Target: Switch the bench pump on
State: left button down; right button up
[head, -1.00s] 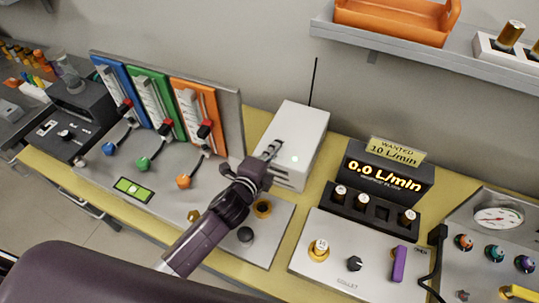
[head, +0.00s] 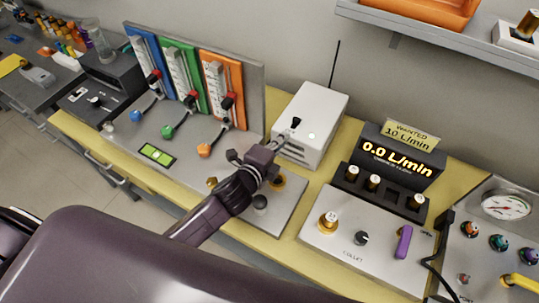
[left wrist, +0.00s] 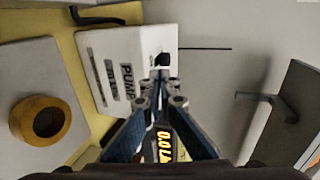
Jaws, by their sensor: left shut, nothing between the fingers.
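The bench pump is a white box (head: 318,107) with a thin black rod rising behind it. It stands on the yellow bench behind the grey panel. A small black switch (head: 296,122) and a pale round light (head: 312,135) show on its front. In the left wrist view the pump (left wrist: 130,45) bears the word PUMP, and the switch (left wrist: 162,60) lies just beyond my fingertips. My left gripper (head: 281,143) is shut and empty, close to the pump's front below the switch; I cannot tell if it touches. My right gripper is not in view.
A display (head: 395,155) reads 0.0 L/min, with a sign for 10 L/min on top. Below it is a grey control box (head: 345,243) with knobs. Blue, green and orange flow panels (head: 222,88) stand left. A shelf (head: 420,35) hangs above right.

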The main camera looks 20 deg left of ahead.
pick_arm(q)
jog(key=b+v, duration=0.1)
jog(key=v, duration=0.6)
jog(key=shift+a, duration=0.2)
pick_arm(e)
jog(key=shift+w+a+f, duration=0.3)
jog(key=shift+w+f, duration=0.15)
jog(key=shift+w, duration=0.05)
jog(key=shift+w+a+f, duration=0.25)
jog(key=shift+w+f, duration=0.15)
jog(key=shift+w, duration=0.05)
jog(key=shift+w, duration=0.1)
